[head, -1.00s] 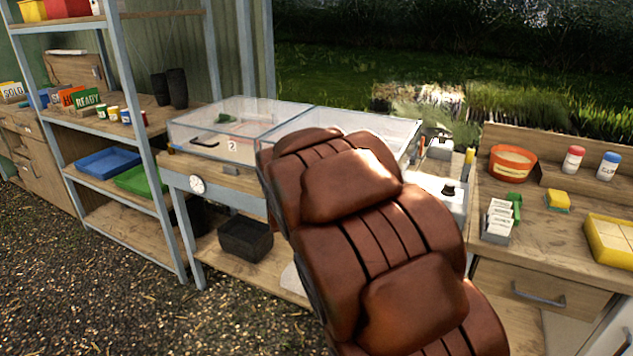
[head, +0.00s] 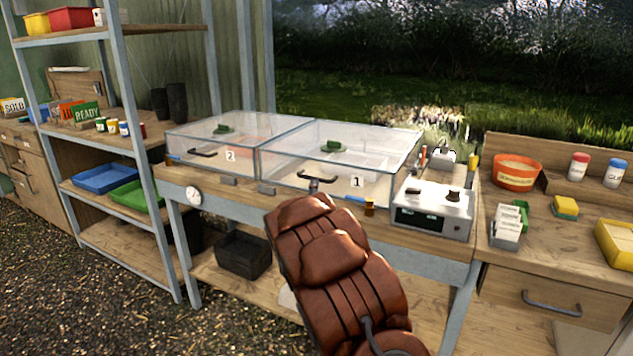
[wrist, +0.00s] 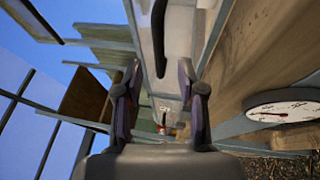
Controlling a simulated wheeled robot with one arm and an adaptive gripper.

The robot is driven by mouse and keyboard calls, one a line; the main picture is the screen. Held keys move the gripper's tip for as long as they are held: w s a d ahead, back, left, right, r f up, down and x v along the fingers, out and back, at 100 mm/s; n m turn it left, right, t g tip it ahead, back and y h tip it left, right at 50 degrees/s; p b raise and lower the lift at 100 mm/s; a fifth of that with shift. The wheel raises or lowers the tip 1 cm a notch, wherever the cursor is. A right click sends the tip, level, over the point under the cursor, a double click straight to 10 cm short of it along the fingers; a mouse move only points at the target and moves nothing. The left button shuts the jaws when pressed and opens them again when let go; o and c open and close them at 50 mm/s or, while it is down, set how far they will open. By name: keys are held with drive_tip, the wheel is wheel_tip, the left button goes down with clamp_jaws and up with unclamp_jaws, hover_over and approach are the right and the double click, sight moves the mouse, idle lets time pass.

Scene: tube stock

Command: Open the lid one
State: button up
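Lid one (head: 350,140) is the clear lid of the right-hand case, which bears a label "1" (head: 357,181) on its front. It looks shut. Its dark handle (head: 325,179) shows at the front edge, just above the end of my brown arm. In the wrist view my gripper (wrist: 159,72) has its two dark fingers apart with nothing held between them. A dark bar handle (wrist: 158,38) shows beyond the fingertips; I cannot tell which lid it belongs to. My arm hides most of the gripper in the head view.
Case two (head: 215,140), also clear and shut, stands left of case one. A white device (head: 433,206) with dark knobs stands to its right. A round dial (head: 193,196) is on the bench front, and shows large in the wrist view (wrist: 285,110). Shelving (head: 140,140) stands left.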

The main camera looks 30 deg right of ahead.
drive_tip(key=shift+x, duration=3.35)
clamp_jaws()
